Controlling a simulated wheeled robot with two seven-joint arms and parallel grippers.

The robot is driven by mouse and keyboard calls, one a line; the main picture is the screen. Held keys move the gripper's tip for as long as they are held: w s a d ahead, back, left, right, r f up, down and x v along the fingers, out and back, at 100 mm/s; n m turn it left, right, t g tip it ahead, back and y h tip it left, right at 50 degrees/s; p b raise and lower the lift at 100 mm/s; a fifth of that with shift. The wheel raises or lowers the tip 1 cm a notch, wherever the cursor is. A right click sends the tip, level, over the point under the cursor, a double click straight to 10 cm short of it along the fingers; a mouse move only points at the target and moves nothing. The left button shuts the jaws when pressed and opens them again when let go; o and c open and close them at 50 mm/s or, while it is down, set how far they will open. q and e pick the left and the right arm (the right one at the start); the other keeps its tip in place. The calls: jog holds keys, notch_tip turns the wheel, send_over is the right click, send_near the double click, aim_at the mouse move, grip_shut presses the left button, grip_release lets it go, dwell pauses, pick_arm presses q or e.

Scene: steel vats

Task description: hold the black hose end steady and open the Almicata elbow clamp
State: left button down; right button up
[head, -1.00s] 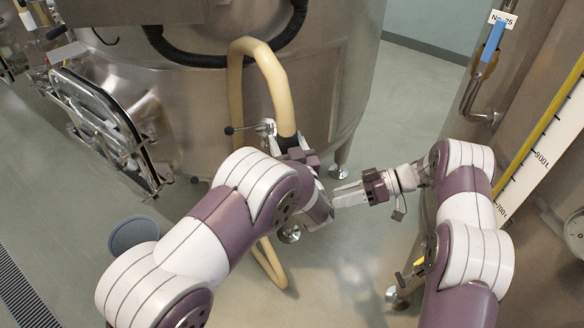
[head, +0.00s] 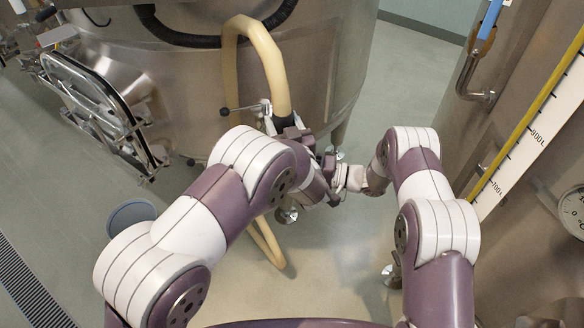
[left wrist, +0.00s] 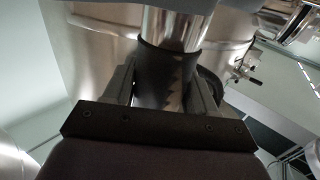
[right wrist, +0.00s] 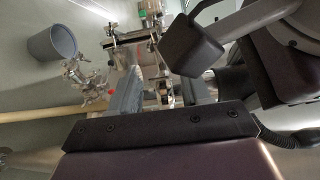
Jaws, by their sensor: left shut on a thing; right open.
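The black hose end (head: 283,122) is at the lower end of a beige hose (head: 265,50) in the head view. My left gripper (head: 290,134) is shut on it. In the left wrist view the black hose end (left wrist: 165,75) sits between the two fingers, with a shiny steel pipe (left wrist: 178,22) above it. My right gripper (head: 332,168) is open, close beside the left wrist, partly hidden. In the right wrist view steel fittings (right wrist: 160,88) show between and beyond its fingers. I cannot tell which one is the Almicata elbow clamp.
A steel vat (head: 185,85) stands behind the hose, with a black-knobbed lever (head: 240,108) beside it. Another vat with a yellow-edged scale (head: 530,130) is at the right. A grey bucket (head: 131,216) is at lower left. My left arm crowds the right gripper.

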jog(key=shift+a, duration=0.15)
grip_shut()
jog(key=shift+n+g, duration=0.3)
jog(key=shift+g, duration=0.1)
jog(key=shift+w+d+r+n+g+h, duration=0.1)
jog(key=shift+d+n+g, duration=0.5)
jog(key=shift+n+g, duration=0.7)
jog(key=shift+s+d+f+n+g+h, duration=0.1)
jog(key=shift+d+n+g, duration=0.55)
jog(key=shift+g, duration=1.2)
jog(key=shift+w+d+r+n+g+h, duration=0.1)
jog(key=shift+d+n+g, duration=0.4)
jog(key=shift+n+g, duration=0.85)
jog(key=shift+d+g, duration=0.15)
jog(key=shift+g, duration=0.45)
grip_release()
